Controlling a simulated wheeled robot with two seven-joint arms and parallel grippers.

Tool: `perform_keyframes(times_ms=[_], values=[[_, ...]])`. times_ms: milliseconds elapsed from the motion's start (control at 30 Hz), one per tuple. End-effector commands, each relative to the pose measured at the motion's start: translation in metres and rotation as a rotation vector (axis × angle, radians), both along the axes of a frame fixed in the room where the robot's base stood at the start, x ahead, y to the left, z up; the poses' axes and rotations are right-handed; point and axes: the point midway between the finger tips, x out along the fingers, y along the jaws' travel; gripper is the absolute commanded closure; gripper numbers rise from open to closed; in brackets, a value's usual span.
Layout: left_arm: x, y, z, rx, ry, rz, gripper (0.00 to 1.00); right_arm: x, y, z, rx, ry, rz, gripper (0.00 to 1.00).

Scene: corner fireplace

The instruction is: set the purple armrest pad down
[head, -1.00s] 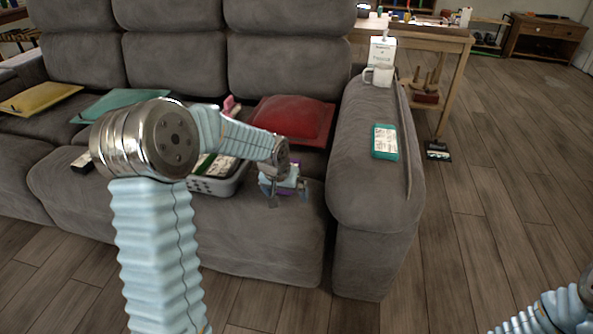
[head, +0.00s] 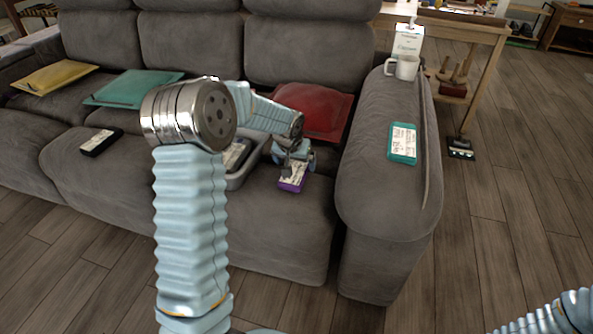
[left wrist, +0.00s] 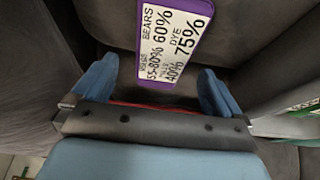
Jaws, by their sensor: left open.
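The purple armrest pad (head: 291,177) with a white printed label lies on the grey sofa's front seat cushion, left of the armrest. It also shows in the left wrist view (left wrist: 141,40), flat against grey fabric just beyond my fingertips. My left gripper (head: 295,156) is above the pad's far end in the head view. In the left wrist view my left gripper (left wrist: 160,75) has its two blue fingers spread wide, with nothing between them. My right gripper is out of view; only part of my right arm shows at the bottom right.
A teal pad (head: 402,144) and a white mug (head: 403,67) are on the armrest (head: 385,190). A grey basket (head: 249,173) stands left of the purple pad, partly hidden by my arm. A red cushion (head: 318,108) is behind. A black labelled pad (head: 101,141) lies further left.

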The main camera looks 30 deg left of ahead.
Motion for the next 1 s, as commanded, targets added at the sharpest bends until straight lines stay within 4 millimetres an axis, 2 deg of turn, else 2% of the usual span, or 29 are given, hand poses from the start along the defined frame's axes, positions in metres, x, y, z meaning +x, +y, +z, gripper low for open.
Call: perform_keyframes(times_ms=[300, 600, 900, 967, 1000], values=[[0.017, 0.009, -0.042, 0.000, 0.002, 0.000, 0.00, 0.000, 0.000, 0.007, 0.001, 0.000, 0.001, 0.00], [0.019, 0.009, -0.047, 0.000, 0.000, 0.000, 0.02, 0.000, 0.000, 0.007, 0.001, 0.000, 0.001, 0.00], [0.019, 0.009, -0.046, 0.000, 0.000, 0.000, 0.47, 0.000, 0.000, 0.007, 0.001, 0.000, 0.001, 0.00], [0.019, 0.009, -0.046, 0.000, 0.000, 0.000, 0.55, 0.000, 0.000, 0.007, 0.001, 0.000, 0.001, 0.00], [0.019, 0.009, -0.046, 0.000, 0.000, 0.000, 0.55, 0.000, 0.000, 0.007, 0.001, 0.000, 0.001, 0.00]])
